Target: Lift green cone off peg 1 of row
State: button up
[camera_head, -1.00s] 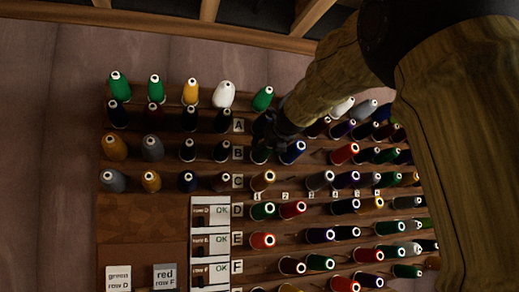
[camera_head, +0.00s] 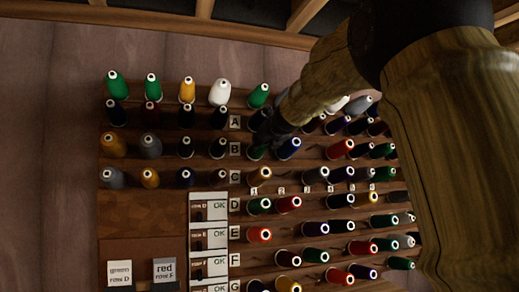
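Green cones show in the first column right of the row letters. One (camera_head: 259,95) is at the top, above the row A label. Another (camera_head: 259,205) is beside the row D label (camera_head: 235,206). My gripper (camera_head: 270,132) is a dark shape in front of the wall between the top green cone and the row B green cone. Its fingers are too dark and small to tell open from shut, and I cannot tell whether it touches a cone.
A blue cone (camera_head: 290,148) sits close right of my gripper. Several cones fill the rows around it. On the left are two more green cones, OK cards (camera_head: 219,206), and cards reading "green row D" (camera_head: 120,273) and "red row F" (camera_head: 165,271). My arm covers the right side.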

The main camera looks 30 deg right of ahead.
jog(key=shift+s, duration=0.15)
jog(key=b+v, duration=0.9)
jog(key=v, duration=0.2)
jog(key=shift+s, duration=0.15)
dwell(1.3)
jog(key=shift+f, duration=0.1)
jog(key=s+r, duration=0.1)
jog(key=s, duration=0.1)
jog(key=s+a+r, duration=0.1)
jog(key=s, duration=0.1)
jog(key=shift+r, duration=0.4)
jog(key=shift+w, duration=0.15)
